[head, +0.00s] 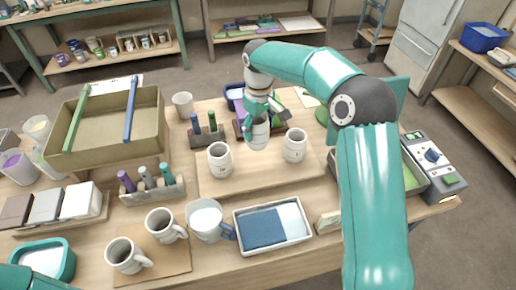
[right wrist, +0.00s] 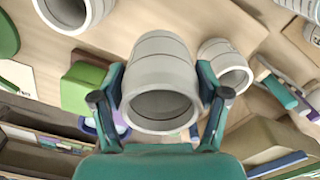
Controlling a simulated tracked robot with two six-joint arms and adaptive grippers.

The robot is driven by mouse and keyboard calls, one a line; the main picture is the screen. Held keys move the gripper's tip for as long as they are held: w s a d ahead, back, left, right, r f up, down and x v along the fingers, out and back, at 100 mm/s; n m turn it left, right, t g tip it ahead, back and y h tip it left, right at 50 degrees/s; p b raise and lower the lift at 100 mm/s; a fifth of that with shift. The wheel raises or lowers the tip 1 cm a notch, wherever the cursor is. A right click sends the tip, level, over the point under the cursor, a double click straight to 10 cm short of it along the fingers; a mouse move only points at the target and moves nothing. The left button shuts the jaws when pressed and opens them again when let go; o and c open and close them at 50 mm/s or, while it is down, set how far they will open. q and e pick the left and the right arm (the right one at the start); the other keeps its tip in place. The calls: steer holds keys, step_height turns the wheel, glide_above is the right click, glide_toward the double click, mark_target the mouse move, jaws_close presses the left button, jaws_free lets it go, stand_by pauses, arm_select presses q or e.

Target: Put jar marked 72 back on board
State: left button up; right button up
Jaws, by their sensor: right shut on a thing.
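My right gripper (head: 262,112) is shut on a pale grey ribbed jar (head: 258,135), which is upright over the back part of the wooden board (head: 262,180). I cannot tell whether its base touches the board. In the right wrist view, the fingers (right wrist: 159,98) grip both sides of this jar (right wrist: 160,60), whose dark open mouth shows. Two similar jars stand on the board, one at front left (head: 220,162) and one at right (head: 295,145). No number is legible on the held jar. My left gripper is not in view.
A racked set of tools (head: 207,130) and a white cup (head: 183,104) stand behind the board at left. In front are a white bucket (head: 205,219), a tray with blue cloth (head: 272,228) and two mugs (head: 127,255). The board's front is clear.

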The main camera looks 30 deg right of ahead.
mark_target(259, 120)
step_height(259, 120, down, 9)
steer(key=shift+s+r+p, duration=0.1)
steer(key=shift+p, duration=0.45)
steer(key=o, duration=1.4)
steer(key=shift+o, duration=0.2)
step_height(259, 120, up, 12)
steer(key=shift+f+b, duration=0.1)
steer(key=shift+b, duration=0.55)
